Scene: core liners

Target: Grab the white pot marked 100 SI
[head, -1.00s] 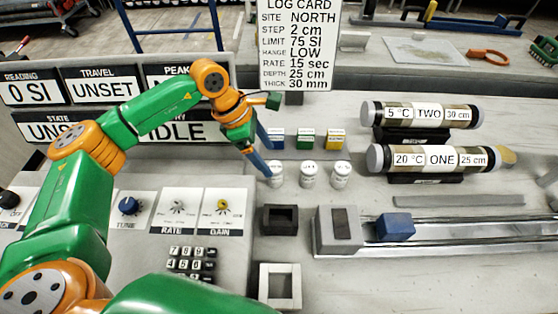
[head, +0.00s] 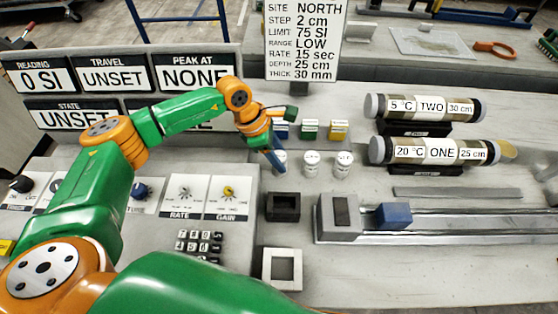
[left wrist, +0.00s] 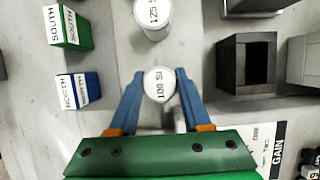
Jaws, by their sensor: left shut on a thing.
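The white pot marked 100 SI (left wrist: 158,88) is between the fingertips of my left gripper (left wrist: 160,78) in the left wrist view, and the fingers are shut on it. In the head view the same pot (head: 281,168) is the left one of a row of three white pots, partly covered by the blue fingers of my left gripper (head: 277,160). It looks upright and level with the others. A second white pot marked 125 SI (left wrist: 153,20) stands apart from it. The middle pot (head: 311,165) and right pot (head: 343,165) stand free. My right gripper is not in view.
Blue (head: 281,130), green (head: 309,130) and yellow (head: 339,130) labelled blocks stand behind the pots. A dark square holder (head: 283,207) and a pale square frame (head: 281,268) are in front. Two labelled core tubes (head: 425,108) and a rail with a blue block (head: 392,216) lie to the right.

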